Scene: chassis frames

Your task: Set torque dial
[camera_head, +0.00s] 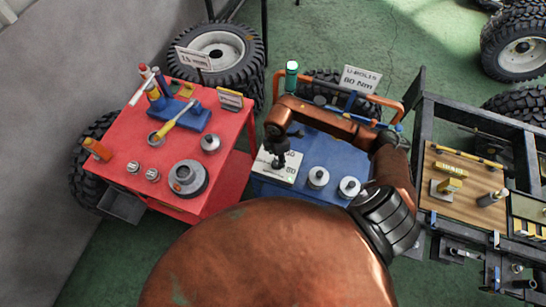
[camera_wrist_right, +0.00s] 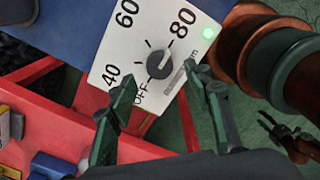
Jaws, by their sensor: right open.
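A white dial panel (camera_head: 279,168) lies on the left part of the blue cart (camera_head: 314,150). In the right wrist view the panel (camera_wrist_right: 137,42) shows the labels OFF, 40, 60 and 80 around a dark grey knob (camera_wrist_right: 159,64). The knob's light line seems to point toward the 80 side. A round green light (camera_wrist_right: 210,34) glows at the panel's corner. My right gripper (camera_head: 279,147) is over the panel; its fingers (camera_wrist_right: 166,82) are open and empty, one on each side of the knob and apart from it. A dark claw (camera_wrist_right: 284,132), possibly my left gripper, shows at the lower right.
A sign reading U-BOLTS 80 Nm (camera_head: 362,80) stands behind the blue cart. Two metal cylinders (camera_head: 318,177) (camera_head: 349,188) stand right of the panel. The red cart (camera_head: 130,125) on the left holds several tools. A chassis frame (camera_head: 470,118) is on the right.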

